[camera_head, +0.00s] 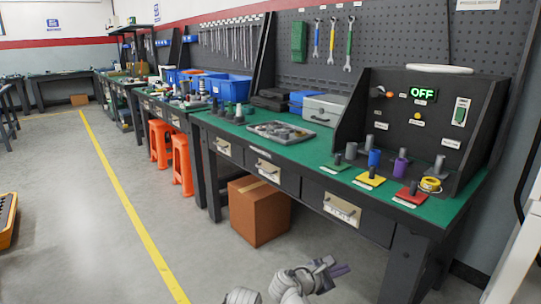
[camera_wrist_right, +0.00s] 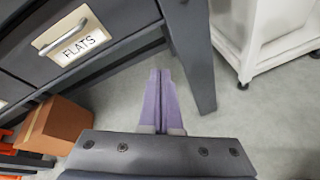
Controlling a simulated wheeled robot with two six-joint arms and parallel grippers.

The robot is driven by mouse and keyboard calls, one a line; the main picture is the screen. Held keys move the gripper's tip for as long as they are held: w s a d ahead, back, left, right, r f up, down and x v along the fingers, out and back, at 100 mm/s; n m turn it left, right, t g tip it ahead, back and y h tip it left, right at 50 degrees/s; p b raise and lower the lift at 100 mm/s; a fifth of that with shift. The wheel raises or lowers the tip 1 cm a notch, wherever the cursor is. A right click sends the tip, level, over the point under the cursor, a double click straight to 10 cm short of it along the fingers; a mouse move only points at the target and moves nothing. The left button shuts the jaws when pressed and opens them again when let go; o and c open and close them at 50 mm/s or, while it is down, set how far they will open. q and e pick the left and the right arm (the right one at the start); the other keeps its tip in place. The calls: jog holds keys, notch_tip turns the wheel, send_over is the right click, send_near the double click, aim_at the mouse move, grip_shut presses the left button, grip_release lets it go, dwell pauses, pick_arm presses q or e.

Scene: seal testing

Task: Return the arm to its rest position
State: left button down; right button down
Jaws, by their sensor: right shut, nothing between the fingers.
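My right gripper (camera_head: 338,270) shows at the bottom of the head view, low in front of the workbench (camera_head: 240,133) and below its green top. Its two purple fingers are pressed together with nothing between them. In the right wrist view the shut gripper (camera_wrist_right: 160,75) points toward the floor and a dark bench leg (camera_wrist_right: 188,45), touching nothing that I can see. My left gripper is not in the head view.
A drawer labelled FLATS (camera_wrist_right: 75,42) and a cardboard box (camera_head: 258,212) are close to the right arm. The test panel (camera_head: 420,115) reads OFF. Coloured seal stands (camera_head: 370,178) sit on the bench. Open grey floor (camera_head: 90,220) lies to the left.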

jog(key=s+a+f+m+g+y+p, duration=0.1)
jog(key=s+a+f+m+g+y, duration=0.4)
jog(key=s+a+m, duration=0.3)
jog(key=s+a+f+m+g+y+p, duration=0.1)
jog(key=s+a+f+m+g+y, duration=0.2)
jog(key=s+a+f+m+y, duration=0.45)
notch_tip(320, 180, up, 38)
jog(key=a+h+p, duration=0.1)
jog(key=h+p, duration=0.1)
jog(key=p, duration=3.5)
jog(key=shift+s+f, duration=0.15)
jog(key=shift+s, duration=0.15)
jog(key=shift+n, duration=0.25)
jog(key=shift+d, duration=0.1)
